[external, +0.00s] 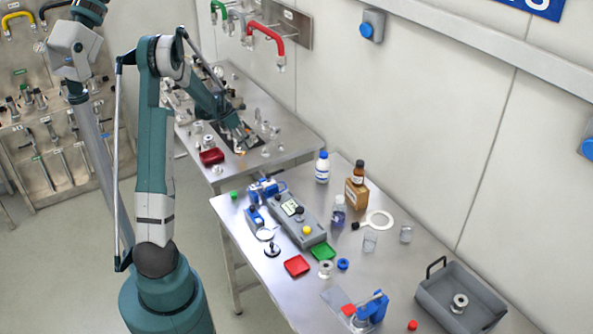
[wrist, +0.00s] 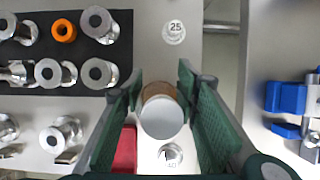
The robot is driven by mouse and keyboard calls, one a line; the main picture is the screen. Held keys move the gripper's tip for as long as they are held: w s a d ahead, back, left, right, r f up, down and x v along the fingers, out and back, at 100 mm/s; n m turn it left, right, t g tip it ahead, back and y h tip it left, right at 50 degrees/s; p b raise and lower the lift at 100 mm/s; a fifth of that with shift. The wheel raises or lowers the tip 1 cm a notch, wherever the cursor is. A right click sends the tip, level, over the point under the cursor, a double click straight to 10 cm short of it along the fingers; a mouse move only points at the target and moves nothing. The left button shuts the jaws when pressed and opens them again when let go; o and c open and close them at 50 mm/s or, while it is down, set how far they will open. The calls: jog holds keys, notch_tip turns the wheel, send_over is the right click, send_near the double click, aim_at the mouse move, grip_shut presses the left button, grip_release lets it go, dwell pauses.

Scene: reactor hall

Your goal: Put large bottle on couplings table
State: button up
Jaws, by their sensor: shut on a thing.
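My gripper (wrist: 161,120) points down over the couplings table (external: 299,131), the far metal table. Its green fingers are closed around a brown object with a round white top, which I take to be the large bottle (wrist: 162,118). In the wrist view only its top and a little of its brown side show. In the external view my gripper (external: 243,143) is low over the table and the held bottle cannot be made out. I cannot tell whether its base touches the tabletop.
Metal couplings (wrist: 102,72) lie on a black mat. A red box (wrist: 126,148) is beside the left finger, and a small metal part (wrist: 171,153) is close to the bottle. The near table (external: 395,250) holds a white bottle (external: 322,168), a brown bottle (external: 355,195) and a grey tray (external: 485,300).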

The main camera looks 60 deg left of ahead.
aim_at(234, 139)
jog(key=shift+f, duration=1.7)
jog(key=shift+f, duration=0.15)
jog(key=o, duration=0.9)
jog(key=shift+r, duration=0.2)
jog(key=shift+v, duration=6)
jog(key=shift+d, duration=0.1)
